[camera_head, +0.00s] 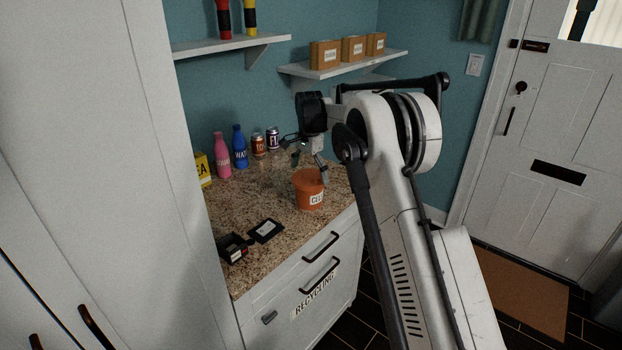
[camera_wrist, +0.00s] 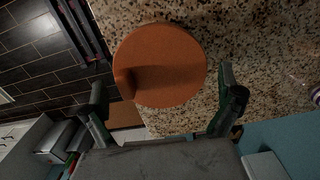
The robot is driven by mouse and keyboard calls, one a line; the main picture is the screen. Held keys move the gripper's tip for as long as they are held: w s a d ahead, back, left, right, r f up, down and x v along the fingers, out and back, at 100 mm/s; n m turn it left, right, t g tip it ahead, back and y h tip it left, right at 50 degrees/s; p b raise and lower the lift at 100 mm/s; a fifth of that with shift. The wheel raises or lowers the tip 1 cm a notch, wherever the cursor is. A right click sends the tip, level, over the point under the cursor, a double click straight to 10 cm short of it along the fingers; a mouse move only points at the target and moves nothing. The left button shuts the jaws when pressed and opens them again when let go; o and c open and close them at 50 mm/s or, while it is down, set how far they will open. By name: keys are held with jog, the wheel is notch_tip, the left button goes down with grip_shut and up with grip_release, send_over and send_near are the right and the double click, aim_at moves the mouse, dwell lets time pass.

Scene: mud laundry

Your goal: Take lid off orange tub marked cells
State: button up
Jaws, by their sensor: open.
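The orange tub (camera_head: 309,192) stands upright on the speckled granite counter, near its front right edge. A white label with dark letters, partly readable as "CE", faces front. In the wrist view its round orange lid (camera_wrist: 165,62) is seen from above, and a shadow falls across it. The lid appears to be on the tub. My gripper (camera_head: 312,171) is above the tub in the head view. In the wrist view my gripper (camera_wrist: 163,105) is open, its two fingers apart on either side below the lid, with nothing between them. I cannot tell whether a finger touches the lid.
A pink bottle (camera_head: 222,156), a blue bottle (camera_head: 239,147) and cans (camera_head: 259,144) stand along the counter's back. A flat black item (camera_head: 266,231) and a dark box (camera_head: 233,247) lie at the front left. A shelf with small boxes (camera_head: 325,55) hangs above. The counter (camera_head: 285,249) before the tub is clear.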

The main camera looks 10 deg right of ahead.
jog(key=shift+c, duration=0.5)
jog(key=shift+s, duration=0.1)
jog(key=c, duration=2.1)
grip_shut()
